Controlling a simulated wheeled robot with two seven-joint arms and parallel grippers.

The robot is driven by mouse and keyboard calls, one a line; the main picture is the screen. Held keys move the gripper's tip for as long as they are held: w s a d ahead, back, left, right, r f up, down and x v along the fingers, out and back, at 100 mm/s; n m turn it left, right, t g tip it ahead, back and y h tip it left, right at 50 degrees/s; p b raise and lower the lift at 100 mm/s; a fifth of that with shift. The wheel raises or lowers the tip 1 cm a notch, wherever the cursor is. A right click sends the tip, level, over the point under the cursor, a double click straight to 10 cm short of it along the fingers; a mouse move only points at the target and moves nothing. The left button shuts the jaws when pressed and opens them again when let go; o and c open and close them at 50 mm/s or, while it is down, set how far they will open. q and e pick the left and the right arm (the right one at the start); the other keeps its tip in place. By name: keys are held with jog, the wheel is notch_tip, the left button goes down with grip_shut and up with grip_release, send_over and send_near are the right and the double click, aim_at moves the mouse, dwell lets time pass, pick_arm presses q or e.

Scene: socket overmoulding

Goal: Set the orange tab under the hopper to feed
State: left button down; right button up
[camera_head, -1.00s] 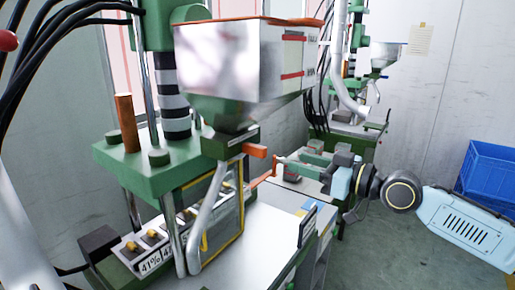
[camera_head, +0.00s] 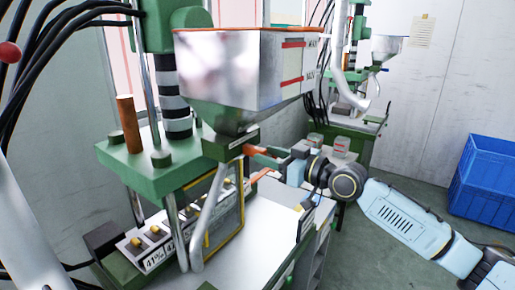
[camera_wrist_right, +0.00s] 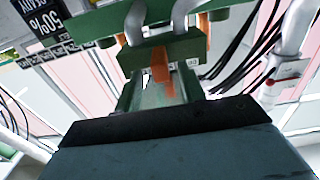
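The orange tab (camera_head: 252,150) sticks out of the green block (camera_head: 228,146) under the metal hopper (camera_head: 245,75). In the right wrist view the tab (camera_wrist_right: 160,68) lies ahead, between my green fingers. My right gripper (camera_head: 264,157) is at the tab, coming in from the right. In the wrist view its fingers (camera_wrist_right: 160,90) are apart on either side of the tab. I cannot tell whether either finger touches it. My left gripper is not in view.
The green press plate (camera_head: 150,165) and a bent grey pipe (camera_head: 207,222) stand left of the tab. A white worktop (camera_head: 255,225) lies below. A second machine (camera_head: 350,130) stands behind. A blue crate (camera_head: 485,180) is at the right. Black cables (camera_head: 60,45) hang at upper left.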

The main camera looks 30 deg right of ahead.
aim_at(265, 154)
jog(key=shift+p+x, duration=0.35)
jog(key=shift+x, duration=1.6)
grip_shut()
